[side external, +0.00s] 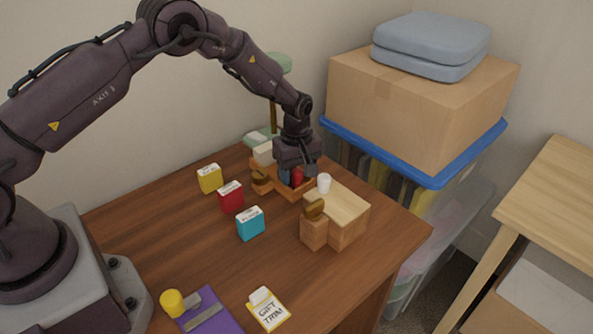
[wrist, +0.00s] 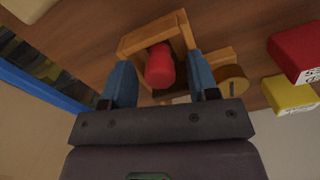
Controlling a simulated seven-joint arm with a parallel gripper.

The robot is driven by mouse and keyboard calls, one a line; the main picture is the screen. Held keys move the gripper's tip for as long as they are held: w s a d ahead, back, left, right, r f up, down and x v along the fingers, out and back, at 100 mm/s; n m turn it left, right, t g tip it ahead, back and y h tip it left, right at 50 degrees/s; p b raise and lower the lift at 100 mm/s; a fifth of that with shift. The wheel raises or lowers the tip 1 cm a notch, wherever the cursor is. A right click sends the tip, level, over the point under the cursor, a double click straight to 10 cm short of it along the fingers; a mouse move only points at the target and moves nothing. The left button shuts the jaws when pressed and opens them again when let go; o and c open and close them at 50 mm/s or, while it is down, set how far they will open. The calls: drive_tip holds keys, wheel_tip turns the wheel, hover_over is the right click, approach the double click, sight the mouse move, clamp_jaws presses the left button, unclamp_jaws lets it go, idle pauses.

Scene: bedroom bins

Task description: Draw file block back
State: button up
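No block is readably marked as the file block. Small yellow (side external: 209,179), red (side external: 231,197) and teal (side external: 250,223) blocks with white labels stand on the desk; their print is too small to read. My gripper (side external: 291,180) is low over an open wooden drawer-like box (side external: 262,187) with a round knob (wrist: 232,78). In the wrist view, its blue fingers (wrist: 162,82) are apart, on either side of a red cylinder (wrist: 160,66) in the box, with gaps beside it. Part of the box is hidden by my gripper.
A wooden block with a knobbed drawer (side external: 314,234) and a white cup (side external: 323,183) are right of my gripper. A "GIFT TRIM" card (side external: 268,311), purple item (side external: 212,318) and yellow cylinder (side external: 172,302) lie in front. A blue-lidded bin (side external: 400,168) stands beyond the desk's right edge.

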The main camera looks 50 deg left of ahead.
sight(296, 171)
drive_tip(key=shift+r, duration=0.1)
wheel_tip(296, 171, up, 13)
idle(0.5)
drive_tip(key=s+r+m+t, duration=0.2)
drive_tip(key=s+r+m, duration=0.3)
drive_tip(key=s, duration=0.5)
drive_tip(key=s+d+r+m+t, duration=0.1)
drive_tip(key=s+r+m, duration=0.4)
drive_tip(key=s, duration=0.5)
drive_tip(key=s+r+m+t, duration=0.2)
drive_tip(key=s+r+m, duration=0.3)
drive_tip(key=s+r, duration=0.3)
drive_tip(key=shift+s+d+r+t, duration=0.25)
drive_tip(key=shift+s+d+t, duration=0.05)
drive_tip(key=shift+s, duration=0.9)
